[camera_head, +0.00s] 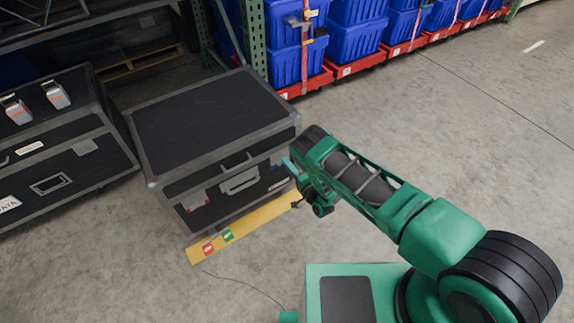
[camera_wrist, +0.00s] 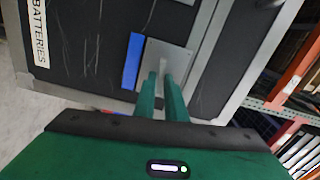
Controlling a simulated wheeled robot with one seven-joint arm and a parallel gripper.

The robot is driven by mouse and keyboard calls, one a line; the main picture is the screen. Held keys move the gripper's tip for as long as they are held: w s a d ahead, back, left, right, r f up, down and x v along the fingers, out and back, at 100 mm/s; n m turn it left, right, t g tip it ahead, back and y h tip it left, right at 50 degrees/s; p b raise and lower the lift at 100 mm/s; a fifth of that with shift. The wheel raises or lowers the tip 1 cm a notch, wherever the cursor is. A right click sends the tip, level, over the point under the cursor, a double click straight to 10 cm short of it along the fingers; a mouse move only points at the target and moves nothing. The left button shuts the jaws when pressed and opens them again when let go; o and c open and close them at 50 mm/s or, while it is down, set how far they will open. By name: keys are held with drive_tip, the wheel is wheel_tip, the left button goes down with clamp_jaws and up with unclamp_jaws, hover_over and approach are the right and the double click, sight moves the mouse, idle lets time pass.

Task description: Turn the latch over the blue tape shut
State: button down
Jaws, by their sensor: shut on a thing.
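The black case (camera_head: 205,115) with grey edges stands on the floor at left centre, its lid down. In the wrist view, a strip of blue tape (camera_wrist: 132,60) runs along one side of a silver latch plate (camera_wrist: 178,56) on the case's dark front. My gripper (camera_wrist: 161,80) has its two green fingers close together over the plate, shut on the latch's small raised turning part. The fingers hide most of that part, so I cannot tell its exact angle. In the head view, my arm reaches the case's right front corner, and my fingertips are hard to make out.
Another latch with a reddish mark (camera_head: 194,200) and a handle (camera_head: 240,182) are on the same front. A yellow strip (camera_head: 260,216) with red and green labels lies before the case. A second black case (camera_head: 60,140) stands left. Blue totes (camera_head: 355,42) line the back. Floor at right is clear.

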drive_tip(key=shift+d+f+m, duration=0.15)
drive_tip(key=shift+d+m, duration=0.05)
drive_tip(key=shift+m, duration=0.5)
drive_tip(key=c, duration=1.9)
unclamp_jaws()
drive_tip(key=shift+a, duration=0.1)
drive_tip(key=v, duration=1)
drive_tip(key=shift+s+d, duration=0.25)
drive_tip(key=shift+s, duration=0.05)
drive_tip(key=shift+w, duration=0.1)
